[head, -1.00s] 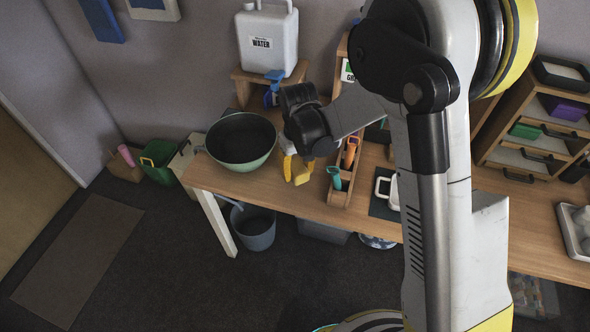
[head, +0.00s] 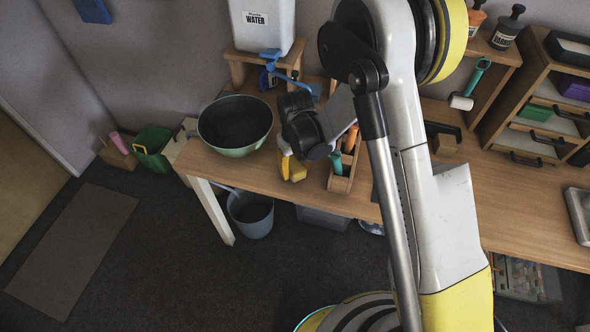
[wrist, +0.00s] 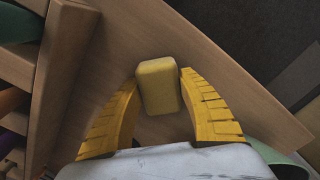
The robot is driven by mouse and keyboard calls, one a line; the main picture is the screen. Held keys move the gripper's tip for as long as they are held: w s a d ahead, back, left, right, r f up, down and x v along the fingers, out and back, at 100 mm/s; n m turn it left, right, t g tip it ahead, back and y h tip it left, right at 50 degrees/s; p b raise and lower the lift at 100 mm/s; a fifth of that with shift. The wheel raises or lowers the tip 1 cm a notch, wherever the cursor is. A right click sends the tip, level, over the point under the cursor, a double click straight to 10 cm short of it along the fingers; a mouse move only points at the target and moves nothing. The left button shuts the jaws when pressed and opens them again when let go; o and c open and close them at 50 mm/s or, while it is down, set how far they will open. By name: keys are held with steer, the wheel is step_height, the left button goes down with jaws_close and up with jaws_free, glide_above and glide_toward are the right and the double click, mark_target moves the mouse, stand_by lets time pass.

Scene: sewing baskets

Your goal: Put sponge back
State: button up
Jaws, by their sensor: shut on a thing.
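My gripper (head: 292,168) has yellow fingers and is over the front part of the wooden table, between the green bowl and the wooden tool caddy. In the wrist view, my gripper (wrist: 160,98) is shut on a yellow block-shaped sponge (wrist: 158,85), with one finger on each side of it. The table's wood surface lies below the sponge. I cannot tell whether the sponge touches the table or is just above it. In the head view the sponge is hard to separate from the yellow fingers.
The green bowl (head: 235,127) stands close to the left of my gripper. The wooden caddy (head: 342,182) with coloured-handled tools is close on the right. A water container (head: 262,27) stands on a riser behind. A bucket (head: 251,215) is on the floor below the table edge.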

steer(key=o, duration=0.8)
steer(key=shift+f, duration=0.2)
steer(key=o, duration=0.4)
steer(key=shift+r, duration=0.1)
steer(key=shift+r, duration=0.1)
